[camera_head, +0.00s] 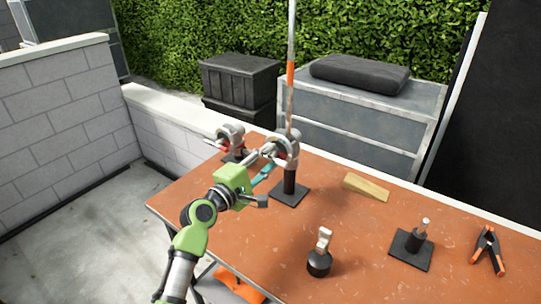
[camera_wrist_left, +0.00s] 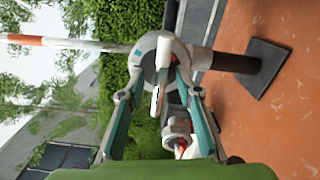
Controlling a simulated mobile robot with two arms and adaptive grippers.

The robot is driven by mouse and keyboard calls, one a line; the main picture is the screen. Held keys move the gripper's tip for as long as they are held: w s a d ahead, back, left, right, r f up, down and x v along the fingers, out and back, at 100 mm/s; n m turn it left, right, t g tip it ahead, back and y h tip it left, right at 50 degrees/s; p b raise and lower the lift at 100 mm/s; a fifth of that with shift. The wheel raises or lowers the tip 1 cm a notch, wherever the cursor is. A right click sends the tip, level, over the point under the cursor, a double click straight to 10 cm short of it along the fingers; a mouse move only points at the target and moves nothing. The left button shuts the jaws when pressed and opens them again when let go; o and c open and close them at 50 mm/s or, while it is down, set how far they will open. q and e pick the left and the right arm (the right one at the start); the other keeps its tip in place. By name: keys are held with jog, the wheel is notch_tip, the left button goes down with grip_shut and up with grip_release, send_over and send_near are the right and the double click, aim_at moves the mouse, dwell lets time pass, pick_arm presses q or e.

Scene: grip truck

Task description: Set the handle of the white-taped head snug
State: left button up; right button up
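A grey metal grip head (camera_head: 290,148) sits on a black post with a square base on the table. An upright rod (camera_head: 291,95) with an orange band is at this head. In the left wrist view the head (camera_wrist_left: 150,45) has a pale rim, but I cannot clearly make out tape. A pale handle (camera_wrist_left: 156,103) projects from it toward my camera. My left gripper (camera_head: 270,164) is at the near-left side of this head. Its teal fingers (camera_wrist_left: 160,94) are spread on either side of the handle, with gaps visible. A second head (camera_head: 232,138) with a red part stands behind. My right gripper is not seen.
On the orange-brown table (camera_head: 250,255) are a wooden wedge (camera_head: 366,187), a black cylinder with a metal top (camera_head: 320,260), a square base with a metal pin (camera_head: 412,248) and an orange-tipped clamp (camera_head: 488,250). A block wall and grey cabinet stand beyond.

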pick_arm(q)
jog(key=shift+w+d, duration=0.4)
jog(key=shift+w, duration=0.15)
grip_shut()
